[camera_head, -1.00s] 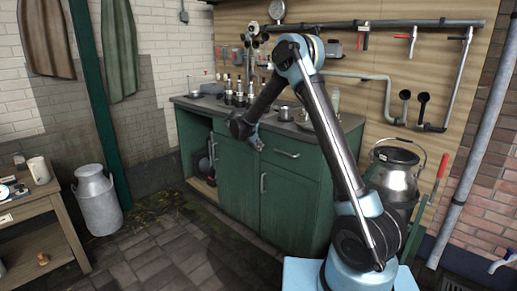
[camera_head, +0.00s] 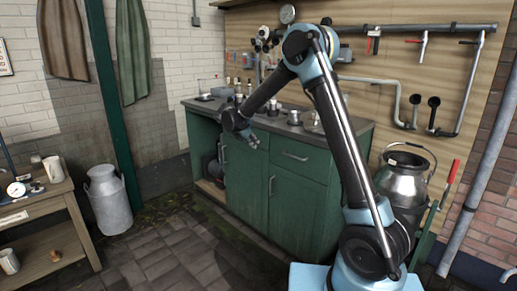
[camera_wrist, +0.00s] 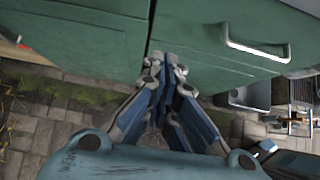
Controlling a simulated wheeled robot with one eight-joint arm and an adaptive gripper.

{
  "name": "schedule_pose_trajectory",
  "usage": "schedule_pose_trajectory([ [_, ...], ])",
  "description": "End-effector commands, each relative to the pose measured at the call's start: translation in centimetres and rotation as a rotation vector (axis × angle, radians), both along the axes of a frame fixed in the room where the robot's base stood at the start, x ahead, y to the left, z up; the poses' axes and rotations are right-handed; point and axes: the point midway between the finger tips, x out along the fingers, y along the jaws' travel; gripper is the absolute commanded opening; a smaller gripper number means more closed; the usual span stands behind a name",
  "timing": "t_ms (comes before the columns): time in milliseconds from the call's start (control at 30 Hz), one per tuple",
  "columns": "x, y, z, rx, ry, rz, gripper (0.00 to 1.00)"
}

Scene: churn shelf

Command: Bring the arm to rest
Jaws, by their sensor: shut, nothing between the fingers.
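My gripper (camera_head: 250,141) is in front of the green cabinet (camera_head: 297,198), at the height of its drawer and door tops. In the wrist view my gripper (camera_wrist: 163,68) shows its fingers together, with nothing between them. The fingertips appear close to the gap between two green fronts; I cannot tell whether they touch. My arm is raised and bent, with its forearm slanting down to the left across the countertop's front.
The countertop (camera_head: 330,130) carries small metal vessels. A milk can (camera_head: 108,205) stands left, beside a wooden table (camera_head: 40,225). A steel churn (camera_head: 402,178) stands right. Paved floor in front is clear.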

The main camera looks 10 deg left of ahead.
Motion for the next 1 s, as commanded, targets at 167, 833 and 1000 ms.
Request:
schedule_pose_trajectory([
  [167,-0.5,-1.2,1.0,0.023,-0.002,-0.03,0.0],
  [833,-8.9,-21.7,7.7,0.426,-0.07,-0.606,0.0],
  [1000,-12.4,-26.4,8.4,0.525,-0.095,-0.771,0.0],
])
